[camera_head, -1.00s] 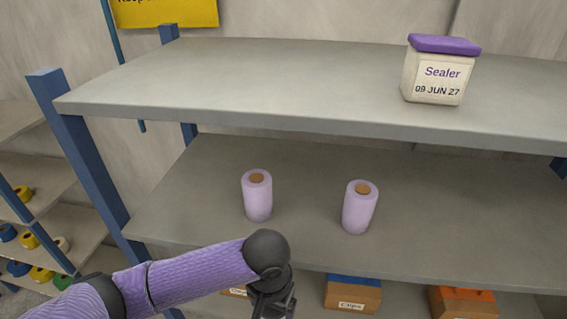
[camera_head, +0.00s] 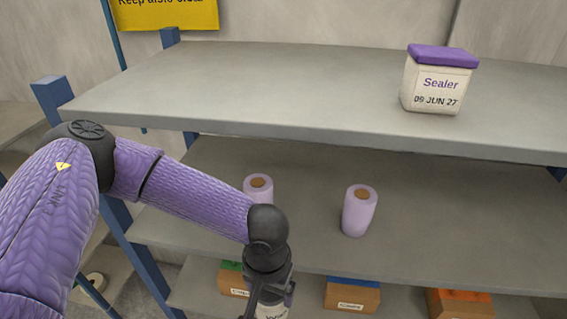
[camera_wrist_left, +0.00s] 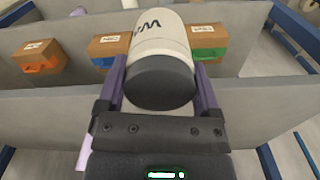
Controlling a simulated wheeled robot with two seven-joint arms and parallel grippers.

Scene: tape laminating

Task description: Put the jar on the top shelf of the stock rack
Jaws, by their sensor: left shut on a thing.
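My left gripper (camera_head: 268,303) is low in the head view, in front of the rack and below the level of the top shelf. It is shut on a jar (camera_head: 273,312), of which only a pale part shows at the bottom edge. In the left wrist view the jar (camera_wrist_left: 160,38) is off-white with dark lettering and a dark grey end facing the camera, between the two fingers (camera_wrist_left: 160,82). The top shelf (camera_head: 250,90) of the stock rack is grey and mostly bare. My right gripper is not in view.
A square tub labelled Sealer (camera_head: 438,80), with a purple lid, stands at the right of the top shelf. Two lilac rolls (camera_head: 359,213) stand on the shelf below. Labelled boxes (camera_head: 352,296) sit lower. A blue post (camera_head: 52,100) marks the rack's left side.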

